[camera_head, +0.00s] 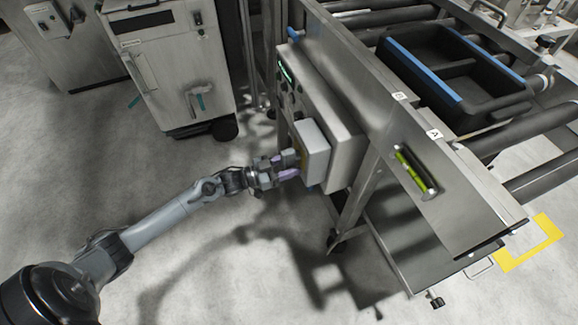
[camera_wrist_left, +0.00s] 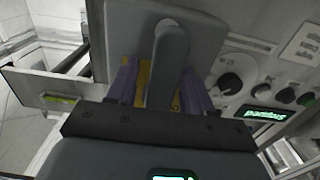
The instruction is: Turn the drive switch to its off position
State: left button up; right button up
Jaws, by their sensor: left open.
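The drive switch appears to be the grey lever handle (camera_wrist_left: 168,62) on a grey box in the wrist view, with a yellow plate (camera_wrist_left: 144,75) behind it. In the head view the box (camera_head: 313,150) sticks out from the side of the conveyor frame; the handle is hidden there. My left gripper (camera_head: 290,166) reaches this box from the left. In the wrist view its purple fingers (camera_wrist_left: 160,88) are open, one on each side of the handle. I cannot tell whether they touch it. My right gripper is not in view.
A control panel (camera_wrist_left: 250,75) with a black knob (camera_wrist_left: 230,83), buttons and a green display (camera_wrist_left: 270,115) lies right beside the box. The conveyor carries a black tray (camera_head: 450,85). A metal cabinet (camera_head: 170,60) stands at the back left. The floor around my left arm is clear.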

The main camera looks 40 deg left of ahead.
aim_at(305, 164)
pick_arm(q)
grip_shut()
dwell(0.3)
jog(key=shift+d+r+n+p, duration=0.1)
jog(key=shift+r+n+p, duration=0.15)
jog(key=shift+n+p, duration=0.45)
jog(key=n+p, duration=0.3)
jog(key=p, duration=0.1)
jog(key=s+d+r+n+p, duration=0.1)
jog(key=n+p, duration=0.2)
jog(key=p, duration=0.1)
jog(key=d+n+p, duration=0.1)
jog(key=n+p, duration=0.1)
jog(key=p, duration=0.2)
jog(key=shift+s+d+r+n, duration=0.2)
jog(key=shift+d+r+n, duration=0.1)
jog(key=shift+n, duration=0.1)
jog(key=n+p, duration=0.2)
jog(key=n, duration=0.1)
jog(key=r+n+p, duration=0.1)
jog(key=shift+s+d+r, duration=0.1)
jog(key=shift+s+d, duration=0.1)
jog(key=shift+d, duration=0.05)
jog(key=shift+d+r+n+p, duration=0.1)
jog(key=shift+r+n+p, duration=0.15)
jog(key=shift+n+p, duration=0.55)
jog(key=shift+r+n+p, duration=0.2)
jog(key=shift+n+p, duration=0.25)
jog(key=shift+n, duration=0.65)
